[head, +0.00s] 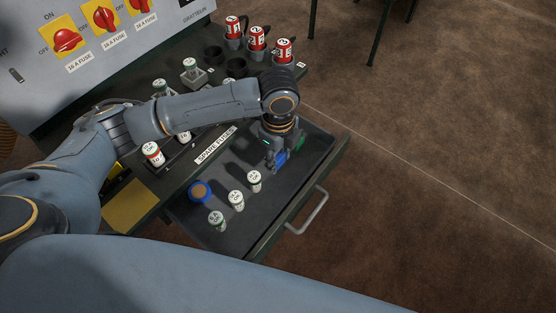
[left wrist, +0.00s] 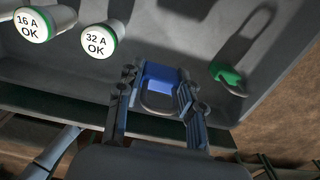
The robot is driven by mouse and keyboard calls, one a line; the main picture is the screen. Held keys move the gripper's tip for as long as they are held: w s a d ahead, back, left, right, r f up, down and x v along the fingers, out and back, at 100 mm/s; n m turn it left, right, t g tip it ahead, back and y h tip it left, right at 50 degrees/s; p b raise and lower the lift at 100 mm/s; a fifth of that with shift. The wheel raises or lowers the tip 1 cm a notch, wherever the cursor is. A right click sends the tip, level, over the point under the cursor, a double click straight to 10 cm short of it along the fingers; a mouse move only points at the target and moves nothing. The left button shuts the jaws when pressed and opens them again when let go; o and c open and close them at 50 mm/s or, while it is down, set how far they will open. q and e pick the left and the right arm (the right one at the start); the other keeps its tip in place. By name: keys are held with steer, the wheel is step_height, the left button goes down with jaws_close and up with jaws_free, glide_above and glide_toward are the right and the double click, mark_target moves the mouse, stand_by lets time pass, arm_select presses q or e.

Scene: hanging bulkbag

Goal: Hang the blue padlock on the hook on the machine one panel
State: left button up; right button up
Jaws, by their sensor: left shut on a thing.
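The blue padlock (left wrist: 160,78) sits between the fingers of my left gripper (left wrist: 158,88) in the left wrist view, its metal shackle toward the wrist. The gripper is shut on it. In the head view my left gripper (head: 272,152) points down over the drawer, and a bit of the blue padlock (head: 280,158) shows at its fingers. I cannot tell whether the padlock touches the drawer floor. A machine panel (head: 110,50) with red rotary switches is at the upper left. No hook can be made out. My right gripper is in neither view.
A green padlock (left wrist: 228,74) lies in the drawer (head: 262,222) beside my left gripper. White-labelled fuses (head: 236,200) and a round blue-rimmed item (head: 200,191) are also in it. Red fuses (head: 257,37) stand in holders on the bench. Open floor is at the right.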

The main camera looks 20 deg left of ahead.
mark_target(278, 161)
arm_select(q)
steer(key=shift+w+f, duration=0.2)
steer(key=shift+f, duration=0.05)
steer(key=f, duration=0.1)
steer(key=p, duration=0.1)
steer(key=w+f, duration=0.1)
steer(key=shift+a+f+p, duration=0.25)
steer(key=shift+f+p, duration=0.1)
steer(key=shift+p, duration=0.05)
steer(key=shift+f, duration=0.55)
steer(key=shift+f, duration=0.1)
steer(key=shift+f, duration=0.15)
steer(key=o, duration=1.2)
